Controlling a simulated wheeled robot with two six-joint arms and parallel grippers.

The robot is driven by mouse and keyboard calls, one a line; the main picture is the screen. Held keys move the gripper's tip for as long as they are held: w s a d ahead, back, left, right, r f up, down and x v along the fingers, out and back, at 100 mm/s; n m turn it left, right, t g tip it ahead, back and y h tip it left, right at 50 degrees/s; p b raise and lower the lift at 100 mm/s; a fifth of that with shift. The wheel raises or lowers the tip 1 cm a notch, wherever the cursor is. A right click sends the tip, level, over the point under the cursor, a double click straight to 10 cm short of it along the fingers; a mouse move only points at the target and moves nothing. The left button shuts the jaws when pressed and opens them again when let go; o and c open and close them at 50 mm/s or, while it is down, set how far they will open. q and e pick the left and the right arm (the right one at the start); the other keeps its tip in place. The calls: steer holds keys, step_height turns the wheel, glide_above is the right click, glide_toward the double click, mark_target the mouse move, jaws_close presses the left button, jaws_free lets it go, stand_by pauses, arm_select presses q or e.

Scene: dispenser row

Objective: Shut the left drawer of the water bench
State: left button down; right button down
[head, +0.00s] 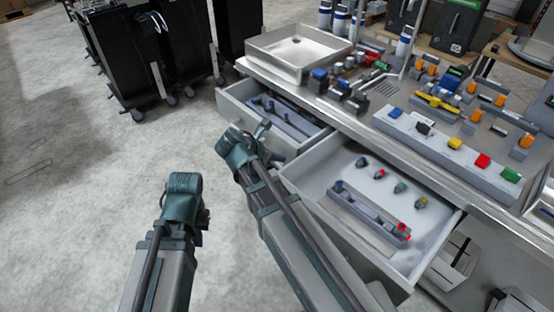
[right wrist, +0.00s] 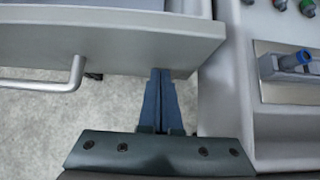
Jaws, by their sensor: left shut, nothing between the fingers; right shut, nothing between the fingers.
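The water bench's left drawer (head: 232,107) stands open, with a long grey holder of blue-topped parts inside. Its front panel (right wrist: 120,45) and bar handle (right wrist: 50,84) fill the upper left of the right wrist view. My right gripper (head: 262,130) is shut and empty at the right end of that front. In the right wrist view its fingertips (right wrist: 161,72) are at the panel's lower edge; I cannot tell if they touch it. My left gripper (head: 205,215) is shut, lower left over the floor, its fingers mostly hidden.
The right drawer (head: 430,235) is also open, close beside my right arm, with several coloured knobs and a grey holder inside. A sink (head: 290,68) and many fittings are on the bench top. Black wheeled cabinets (head: 125,60) stand at the back left. The left floor is clear.

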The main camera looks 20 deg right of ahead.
steer(key=w+d, duration=0.2)
steer(key=d, duration=0.3)
steer(key=w+d, duration=0.2)
steer(key=d, duration=0.2)
steer(key=w+d, duration=0.2)
steer(key=d, duration=0.3)
steer(key=shift+d, duration=0.35)
steer(key=shift+w+d, duration=0.15)
steer(key=shift+d, duration=0.1)
steer(key=shift+d+r, duration=0.1)
